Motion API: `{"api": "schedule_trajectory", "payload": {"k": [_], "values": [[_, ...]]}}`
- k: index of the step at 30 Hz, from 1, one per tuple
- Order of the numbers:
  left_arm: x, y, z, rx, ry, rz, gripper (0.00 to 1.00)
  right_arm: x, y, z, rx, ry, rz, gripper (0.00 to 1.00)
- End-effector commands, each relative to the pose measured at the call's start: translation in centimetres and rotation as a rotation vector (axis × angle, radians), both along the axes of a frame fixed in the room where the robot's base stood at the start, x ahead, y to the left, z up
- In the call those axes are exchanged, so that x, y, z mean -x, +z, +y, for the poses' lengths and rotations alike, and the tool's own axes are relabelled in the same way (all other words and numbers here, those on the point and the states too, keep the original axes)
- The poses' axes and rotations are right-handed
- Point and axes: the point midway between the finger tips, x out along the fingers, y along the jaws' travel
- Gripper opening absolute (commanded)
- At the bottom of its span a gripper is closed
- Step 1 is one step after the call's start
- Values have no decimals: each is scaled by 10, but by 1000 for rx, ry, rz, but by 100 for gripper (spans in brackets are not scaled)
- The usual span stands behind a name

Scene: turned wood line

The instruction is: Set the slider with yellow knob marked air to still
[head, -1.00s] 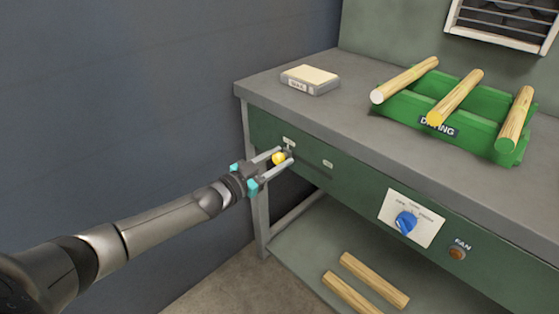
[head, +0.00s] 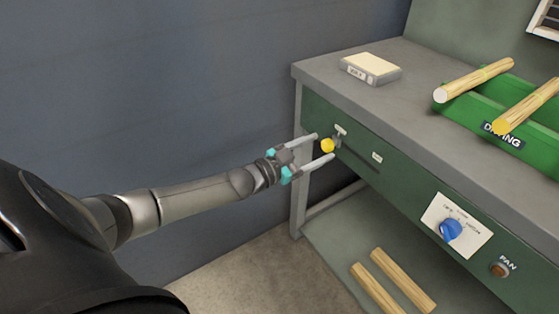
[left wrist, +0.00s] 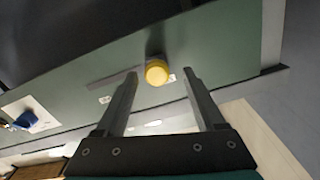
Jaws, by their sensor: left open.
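The slider's round yellow knob (head: 327,145) is on the green front panel of the bench, at the left end of a dark slot (head: 358,166). A small pale label (head: 340,130) is just above the knob and another (head: 377,157) is by the slot's right end; their words are too small to read. My left gripper (head: 323,147) is open, with its fingertips on either side of the knob and apart from it. In the left wrist view the knob (left wrist: 157,72) shows between the spread fingers (left wrist: 160,73), with a gap on both sides. My right gripper is not in view.
A blue rotary knob (head: 451,230) on a white plate and a brown FAN button (head: 500,270) are further right on the panel. A boxed block (head: 370,68) and a green DRYING rack (head: 470,108) with wooden rods are on the bench top. Rods lie on the lower shelf (head: 335,240).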

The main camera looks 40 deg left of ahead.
Motion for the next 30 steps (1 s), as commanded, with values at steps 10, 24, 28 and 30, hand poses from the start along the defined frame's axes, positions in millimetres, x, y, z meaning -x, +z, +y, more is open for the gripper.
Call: {"api": "schedule_trajectory", "payload": {"k": [10,24,28,30], "values": [[42,1,16,-2,1,3,71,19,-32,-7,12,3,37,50],[94,1,35,-3,2,5,71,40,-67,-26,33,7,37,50],[105,0,39,-3,2,4,71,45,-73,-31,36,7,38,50],[108,0,40,-3,2,3,71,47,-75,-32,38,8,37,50]]}}
